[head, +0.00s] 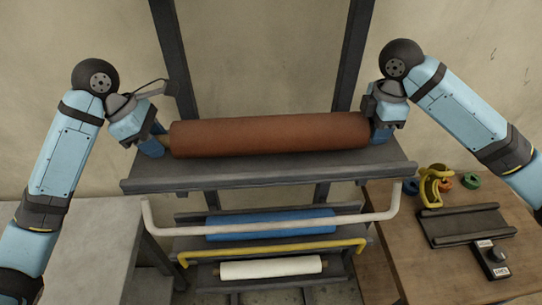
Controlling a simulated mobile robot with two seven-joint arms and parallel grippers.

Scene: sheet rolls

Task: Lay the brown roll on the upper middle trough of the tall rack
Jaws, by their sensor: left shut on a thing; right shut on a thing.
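The brown roll (268,134) lies level, left to right, at the top shelf of the tall rack (140,186). My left gripper (154,146) is shut on its left end. My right gripper (381,132) is shut on its right end. The roll is just above or on the top shelf; I cannot tell whether it touches. The trough under the roll is mostly hidden by the roll and the shelf's front lip.
A grey table (75,240) stands left.

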